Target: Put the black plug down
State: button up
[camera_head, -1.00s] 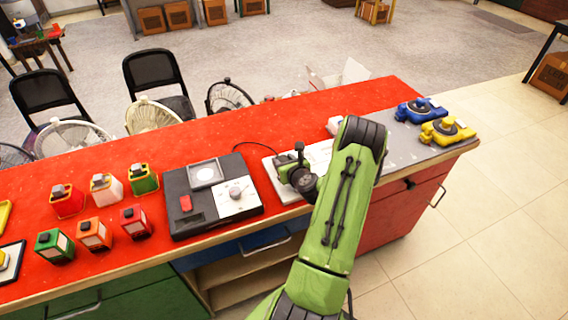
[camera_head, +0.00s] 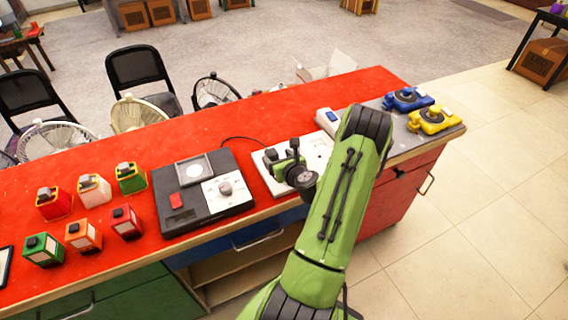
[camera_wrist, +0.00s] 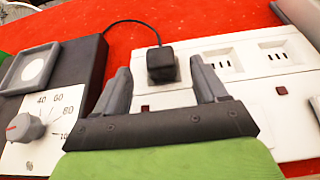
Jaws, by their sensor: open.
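The black plug (camera_wrist: 161,64) shows in the wrist view on the left end of a white socket strip (camera_wrist: 235,77), with a thin black cord running from it toward the black device. My gripper (camera_wrist: 164,83) is open, its two fingers on either side of the plug with gaps on both sides. I cannot tell whether the plug is seated in the socket. In the head view my gripper (camera_head: 281,165) is over the left part of the socket strip (camera_head: 317,150), and the plug is hidden behind it.
A black device (camera_head: 207,192) with a white dial stands left of the strip on the red counter (camera_head: 130,230). Several small coloured boxes (camera_head: 92,188) stand farther left. Blue (camera_head: 408,98) and yellow (camera_head: 434,119) objects sit on a grey mat at right.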

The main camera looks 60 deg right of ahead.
jog(key=v, duration=0.7)
jog(key=shift+s+a+r+b, duration=0.15)
jog(key=shift+s+b, duration=0.2)
jog(key=w+a+r+n+g+y, duration=0.1)
jog(key=w+a+r+n+y, duration=0.2)
jog(key=a+n, duration=0.55)
jog(key=w+a+r+n+g+y, duration=0.1)
jog(key=w+a+r+n+y, duration=0.2)
jog(key=a+n, duration=0.55)
jog(key=w+a+r+n+g+y, duration=0.1)
jog(key=w+a+r+n+y, duration=0.15)
jog(key=a+n, duration=0.6)
jog(key=s+a+r+n+g, duration=0.1)
jog(key=s+a+r+n, duration=0.3)
jog(key=s+n, duration=0.4)
jog(key=s+a+r+n+g+h, duration=0.1)
jog(key=s+a+r+n, duration=0.4)
jog(key=s+n, duration=0.3)
jog(key=shift+r+n+g, duration=0.35)
jog(key=shift+r+g, duration=0.05)
jog(key=shift+h, duration=0.25)
